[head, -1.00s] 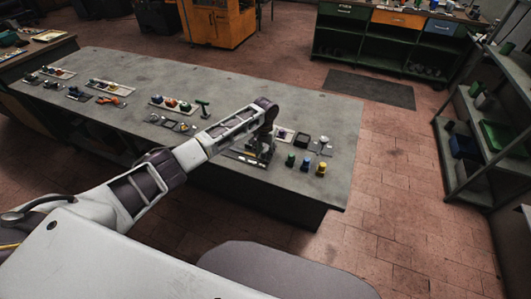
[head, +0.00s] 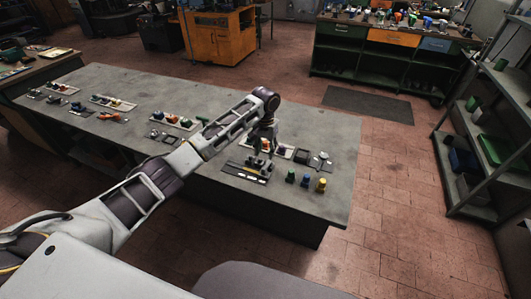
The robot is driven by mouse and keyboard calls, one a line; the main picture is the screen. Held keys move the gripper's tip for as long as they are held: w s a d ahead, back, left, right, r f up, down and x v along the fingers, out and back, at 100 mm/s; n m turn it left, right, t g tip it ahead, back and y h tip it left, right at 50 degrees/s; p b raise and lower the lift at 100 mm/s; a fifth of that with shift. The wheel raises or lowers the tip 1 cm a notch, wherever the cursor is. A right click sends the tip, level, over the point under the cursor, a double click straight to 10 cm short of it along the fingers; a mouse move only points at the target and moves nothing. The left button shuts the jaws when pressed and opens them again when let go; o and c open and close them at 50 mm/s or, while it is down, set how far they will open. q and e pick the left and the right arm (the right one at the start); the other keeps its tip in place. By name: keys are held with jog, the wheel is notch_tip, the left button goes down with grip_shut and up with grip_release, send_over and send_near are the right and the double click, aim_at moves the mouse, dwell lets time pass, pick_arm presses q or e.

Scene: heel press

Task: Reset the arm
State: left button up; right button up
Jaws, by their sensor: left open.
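My left arm reaches in from the left over the grey workbench (head: 225,92). Its wrist bends down, and my left gripper (head: 264,148) points at the bench top. It is open, and I see nothing held in it. Just below and beside it, a dark flat fixture (head: 247,173) with small dark and pale parts lies near the front edge. The gripper overlaps the back of this fixture in the picture, so I cannot tell the exact gap. My right gripper is out of view.
Green, blue and yellow pieces (head: 305,181) stand right of the fixture. A small black tray (head: 303,156) is behind them. Several part trays (head: 112,103) line the bench's left. A shelf rack (head: 480,150) stands at right; the floor between is clear.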

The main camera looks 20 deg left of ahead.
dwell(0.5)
pick_arm(q)
jog(key=s+d+f+m+t+h, duration=0.1)
jog(key=s+d+f, duration=0.35)
jog(key=s, duration=0.35)
jog(key=s+d+f+m+h, duration=0.1)
jog(key=s+d+f, duration=0.35)
jog(key=s, duration=0.35)
jog(key=s+a+r+n+t+y, duration=0.1)
jog(key=s+a, duration=0.4)
jog(key=s, duration=0.4)
jog(key=s+a+r+t+y, duration=0.1)
jog(key=s+a+r+t, duration=0.1)
jog(key=s+a, duration=0.5)
jog(key=s+d+f+g, duration=0.1)
jog(key=s+f, duration=0.1)
jog(key=f, duration=1.4)
jog(key=s+d+f+g, duration=0.1)
jog(key=s+f, duration=0.1)
jog(key=f, duration=1.5)
jog(key=s+a+f, duration=0.2)
jog(key=s+f, duration=0.8)
jog(key=s, duration=0.1)
jog(key=s+a+f+g, duration=0.1)
jog(key=s+a+f, duration=0.1)
jog(key=s+f, duration=0.8)
jog(key=shift+s+a, duration=0.3)
jog(key=shift+s, duration=0.4)
